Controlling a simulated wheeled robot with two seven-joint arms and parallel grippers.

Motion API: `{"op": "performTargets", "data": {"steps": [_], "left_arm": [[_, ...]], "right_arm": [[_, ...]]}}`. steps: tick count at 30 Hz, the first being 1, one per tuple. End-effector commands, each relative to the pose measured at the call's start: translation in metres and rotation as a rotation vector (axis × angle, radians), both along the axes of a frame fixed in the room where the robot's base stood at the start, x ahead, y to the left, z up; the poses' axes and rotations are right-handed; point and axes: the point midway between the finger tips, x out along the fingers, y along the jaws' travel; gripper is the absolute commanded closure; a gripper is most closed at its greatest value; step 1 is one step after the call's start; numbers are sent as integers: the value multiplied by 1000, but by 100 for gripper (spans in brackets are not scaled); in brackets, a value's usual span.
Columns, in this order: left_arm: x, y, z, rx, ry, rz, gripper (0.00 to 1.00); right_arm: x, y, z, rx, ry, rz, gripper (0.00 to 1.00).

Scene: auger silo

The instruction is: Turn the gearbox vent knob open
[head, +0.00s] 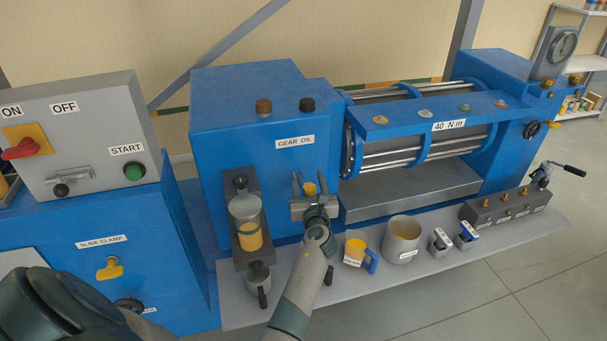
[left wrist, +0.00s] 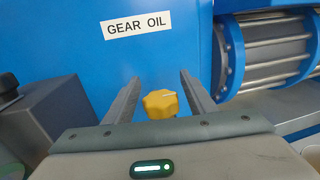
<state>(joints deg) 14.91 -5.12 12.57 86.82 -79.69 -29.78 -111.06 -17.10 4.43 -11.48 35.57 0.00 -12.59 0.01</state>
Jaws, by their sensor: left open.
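The blue gearbox (head: 250,85) stands left of the roller section and carries a GEAR OIL label (head: 295,142). A yellow faceted knob (head: 310,189) shows low on its front, under the label; I take it for the vent knob. My left gripper (head: 309,181) is open in front of the gearbox, with one finger on each side of the knob. In the left wrist view the knob (left wrist: 160,104) lies between the spread fingers, with a gap on both sides. Its base is hidden behind the gripper body. My right gripper is not in view.
A grey holder with an oil cup (head: 248,232) sits left of the gripper. A yellow mug (head: 355,250) and a grey pot (head: 401,240) stand on the ledge to the right. Brown (head: 264,106) and black (head: 307,104) caps sit on the gearbox top.

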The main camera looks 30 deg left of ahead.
Motion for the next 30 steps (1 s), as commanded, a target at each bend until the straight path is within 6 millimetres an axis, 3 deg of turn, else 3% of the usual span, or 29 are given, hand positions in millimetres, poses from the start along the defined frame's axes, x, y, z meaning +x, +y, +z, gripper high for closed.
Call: {"op": "performTargets", "data": {"steps": [12,17,18,30], "left_arm": [[0,-2,0,0,0,0,49],[0,-2,0,0,0,0,87],[0,-2,0,0,0,0,90],[-1,-1,-2,-1,1,44,90]], "right_arm": [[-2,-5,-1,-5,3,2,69],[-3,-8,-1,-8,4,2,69],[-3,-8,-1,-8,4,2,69],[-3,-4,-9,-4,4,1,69]]}}
